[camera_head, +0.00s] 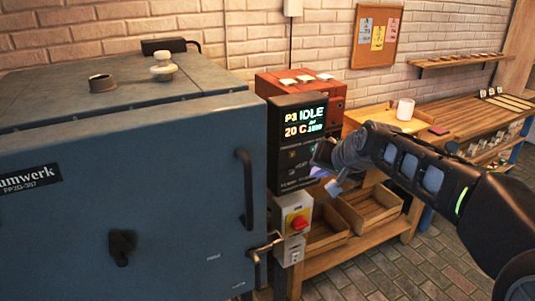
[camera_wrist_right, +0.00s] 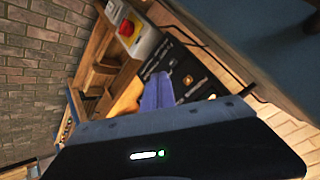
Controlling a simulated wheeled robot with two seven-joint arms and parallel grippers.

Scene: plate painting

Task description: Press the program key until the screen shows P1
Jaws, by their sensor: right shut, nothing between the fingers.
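The black controller panel (camera_head: 284,165) is mounted at the right side of the blue kiln. Its lit screen (camera_head: 304,121) reads "P3 IDLE" with 20 C below. Small keys and labels sit under the screen; I cannot read which is the program key, and my right arm covers part of that area. My right gripper (camera_head: 320,172) is shut and empty, just in front of the lower right of the panel. The right wrist view shows its purple-tinted fingers (camera_wrist_right: 157,92) together, pointing at the dark panel (camera_wrist_right: 190,72). Contact with a key cannot be told.
The blue kiln (camera_head: 190,200) with its door handle (camera_head: 246,188) fills the left. A red and yellow switch (camera_head: 298,222) sits below the panel. Behind are a red-brown box (camera_head: 330,92), wooden crates (camera_head: 370,212) and a bench with a white cup (camera_head: 405,109).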

